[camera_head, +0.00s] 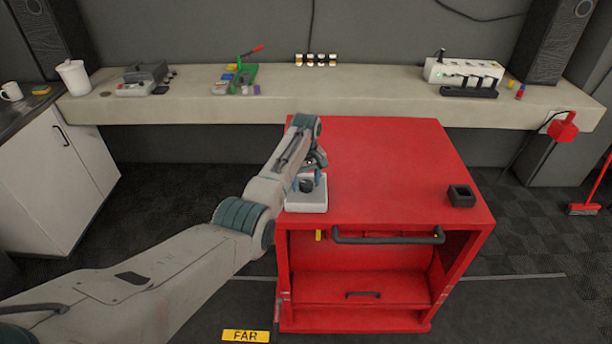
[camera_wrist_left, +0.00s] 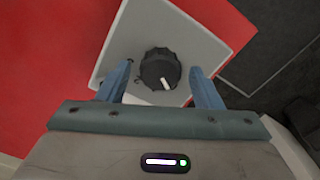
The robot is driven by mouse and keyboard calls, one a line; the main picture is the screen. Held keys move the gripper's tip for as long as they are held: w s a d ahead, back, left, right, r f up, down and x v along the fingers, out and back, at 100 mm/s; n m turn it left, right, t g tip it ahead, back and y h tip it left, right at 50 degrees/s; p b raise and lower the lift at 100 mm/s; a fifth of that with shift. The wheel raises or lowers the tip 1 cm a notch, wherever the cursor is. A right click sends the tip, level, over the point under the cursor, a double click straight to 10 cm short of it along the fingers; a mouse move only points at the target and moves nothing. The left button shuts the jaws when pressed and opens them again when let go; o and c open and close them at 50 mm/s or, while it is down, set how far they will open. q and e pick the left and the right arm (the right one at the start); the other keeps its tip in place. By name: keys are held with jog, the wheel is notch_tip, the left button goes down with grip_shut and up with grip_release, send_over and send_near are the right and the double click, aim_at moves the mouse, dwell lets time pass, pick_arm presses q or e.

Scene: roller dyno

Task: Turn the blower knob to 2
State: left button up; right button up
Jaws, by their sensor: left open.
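The blower knob (camera_wrist_left: 160,70) is a black ridged dial with a white pointer mark, on a light grey box (camera_wrist_left: 190,35). In the left wrist view the white mark points down and slightly right. In the head view the box (camera_head: 306,204) sits on the front left corner of the red cabinet's top, and the knob (camera_head: 306,185) is partly hidden by my arm. My left gripper (camera_wrist_left: 162,84) is open, with one blue finger on each side of the knob and a visible gap to each. No numbers are readable on the box. My right gripper is not in view.
The red cabinet (camera_head: 400,165) has a dark handle bar on its front and a small black open box (camera_head: 461,195) on its top right. A long shelf (camera_head: 360,100) behind holds several items. The middle of the cabinet top is clear.

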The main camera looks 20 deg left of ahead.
pick_arm(q)
jog(key=shift+s, duration=0.1)
jog(key=shift+c, duration=0.3)
jog(key=c, duration=0.9)
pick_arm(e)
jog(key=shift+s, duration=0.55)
pick_arm(q)
jog(key=shift+m, duration=0.3)
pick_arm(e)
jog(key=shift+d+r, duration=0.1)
pick_arm(q)
jog(key=shift+m+p, duration=0.35)
jog(key=shift+m, duration=0.15)
jog(key=m+p, duration=0.1)
jog(key=m, duration=0.4)
jog(key=shift+d+p, duration=0.1)
jog(key=shift+p, duration=0.2)
jog(key=m+p, duration=0.1)
jog(key=m, duration=0.4)
jog(key=shift+m, duration=0.3)
jog(key=shift+d+m, duration=0.1)
jog(key=shift+m, duration=1.6)
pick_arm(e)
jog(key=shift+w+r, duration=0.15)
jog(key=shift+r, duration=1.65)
pick_arm(q)
jog(key=shift+p, duration=0.3)
